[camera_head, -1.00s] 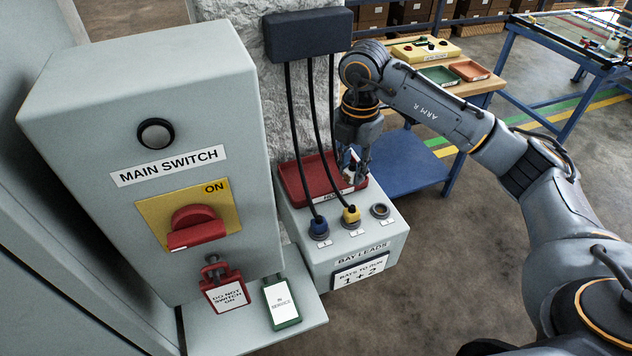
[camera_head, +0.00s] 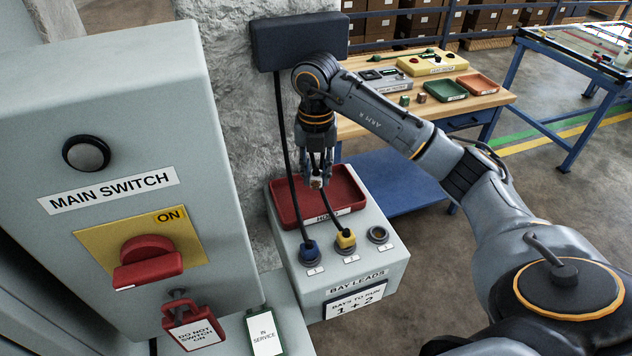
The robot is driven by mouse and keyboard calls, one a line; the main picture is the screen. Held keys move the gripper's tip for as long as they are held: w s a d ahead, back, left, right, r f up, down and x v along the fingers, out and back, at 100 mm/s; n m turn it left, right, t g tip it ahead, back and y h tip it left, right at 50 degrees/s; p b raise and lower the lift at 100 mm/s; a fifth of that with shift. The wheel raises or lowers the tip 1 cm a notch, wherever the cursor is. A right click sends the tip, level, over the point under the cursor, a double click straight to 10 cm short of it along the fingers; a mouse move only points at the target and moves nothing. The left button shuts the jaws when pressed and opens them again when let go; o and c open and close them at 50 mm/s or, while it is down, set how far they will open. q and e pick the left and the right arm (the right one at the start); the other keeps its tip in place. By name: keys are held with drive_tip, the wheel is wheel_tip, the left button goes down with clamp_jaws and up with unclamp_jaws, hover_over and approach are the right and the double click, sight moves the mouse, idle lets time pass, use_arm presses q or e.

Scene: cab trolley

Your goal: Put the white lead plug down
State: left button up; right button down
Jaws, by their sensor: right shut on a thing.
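My right gripper (camera_head: 316,176) points down over the red tray (camera_head: 347,192) on top of the bay leads box (camera_head: 372,260). It is shut on the white lead plug (camera_head: 316,183), of which only a small part shows between the fingers. Whether the plug touches the tray floor I cannot tell. The right socket (camera_head: 378,234) is empty. My left gripper is out of view.
The leads hang from a dark box (camera_head: 298,38) on the rough pillar. A wooden bench (camera_head: 485,101) with trays stands behind.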

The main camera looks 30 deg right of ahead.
drive_tip(key=shift+w+d+f+p, duration=0.15)
drive_tip(key=shift+w+d+f, duration=0.15)
drive_tip(key=shift+f, duration=0.15)
drive_tip(key=shift+w+d+f+p, duration=0.15)
drive_tip(key=shift+w+f, duration=0.15)
drive_tip(key=shift+f, duration=0.1)
wheel_tip(320, 180, down, 3)
drive_tip(key=shift+w+d+f+p, duration=0.1)
drive_tip(key=shift+w+d+p, duration=0.05)
drive_tip(key=shift+p, duration=0.8)
drive_tip(key=shift+f, duration=0.2)
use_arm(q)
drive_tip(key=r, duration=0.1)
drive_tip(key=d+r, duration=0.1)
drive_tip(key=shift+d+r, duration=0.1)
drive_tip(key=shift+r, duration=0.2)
use_arm(e)
drive_tip(key=shift+f, duration=0.2)
drive_tip(key=c, duration=1.1)
unclamp_jaws()
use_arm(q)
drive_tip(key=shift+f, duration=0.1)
use_arm(e)
drive_tip(key=shift+r, duration=0.1)
